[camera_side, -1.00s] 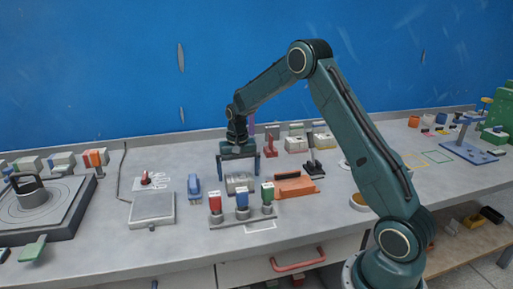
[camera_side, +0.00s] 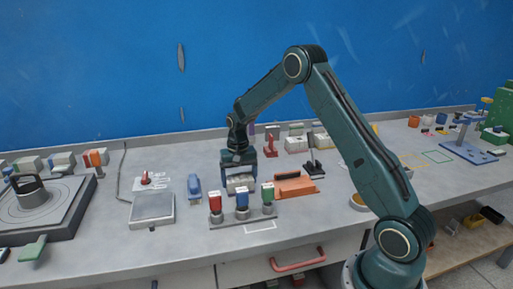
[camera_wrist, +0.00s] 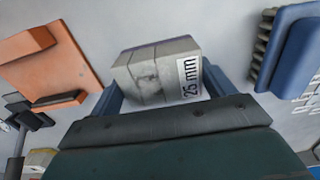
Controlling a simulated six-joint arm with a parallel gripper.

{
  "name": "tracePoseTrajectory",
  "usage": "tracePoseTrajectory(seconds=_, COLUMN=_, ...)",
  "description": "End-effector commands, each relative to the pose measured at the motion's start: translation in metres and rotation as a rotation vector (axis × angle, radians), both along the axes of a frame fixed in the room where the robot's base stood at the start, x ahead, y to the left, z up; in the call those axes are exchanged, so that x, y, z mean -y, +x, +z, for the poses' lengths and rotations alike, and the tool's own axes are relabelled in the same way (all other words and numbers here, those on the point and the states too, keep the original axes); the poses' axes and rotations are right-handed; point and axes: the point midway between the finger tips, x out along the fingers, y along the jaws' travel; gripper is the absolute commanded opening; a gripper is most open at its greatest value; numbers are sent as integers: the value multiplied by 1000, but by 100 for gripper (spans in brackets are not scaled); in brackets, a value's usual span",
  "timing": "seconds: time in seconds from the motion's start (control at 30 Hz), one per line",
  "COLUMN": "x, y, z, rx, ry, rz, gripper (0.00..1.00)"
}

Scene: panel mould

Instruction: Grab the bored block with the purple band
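The bored block is a grey block with a white "25 mm" label and a thin purple strip along its far edge in the wrist view (camera_wrist: 150,75). It also shows in the side view (camera_side: 240,184), resting on the bench. My gripper (camera_side: 239,186) is down over it, pointing downward, with one finger on either side of the block. In the wrist view the fingers (camera_wrist: 162,88) flank the block, with a narrow gap seeming to show at the right one. The gripper looks open around the block. The bore is not clearly visible.
A rack with red, blue and green-topped pieces (camera_side: 243,218) stands just in front. An orange block (camera_side: 295,185) lies close to the right, and a blue ribbed piece (camera_side: 194,187) to the left. A grey scale-like box (camera_side: 152,208) sits further left.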

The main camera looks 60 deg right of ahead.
Motion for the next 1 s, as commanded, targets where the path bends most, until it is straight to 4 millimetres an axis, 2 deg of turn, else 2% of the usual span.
tracePoseTrajectory(seconds=0.37, x=0, y=1, z=2, rx=2, ry=-1, rz=0, gripper=51)
tracePoseTrajectory(seconds=0.57, x=0, y=1, z=14, rx=3, ry=-1, rz=0, gripper=51)
tracePoseTrajectory(seconds=0.77, x=0, y=1, z=41, rx=6, ry=-2, rz=0, gripper=51)
tracePoseTrajectory(seconds=1.0, x=0, y=1, z=90, rx=7, ry=-3, rz=0, gripper=51)
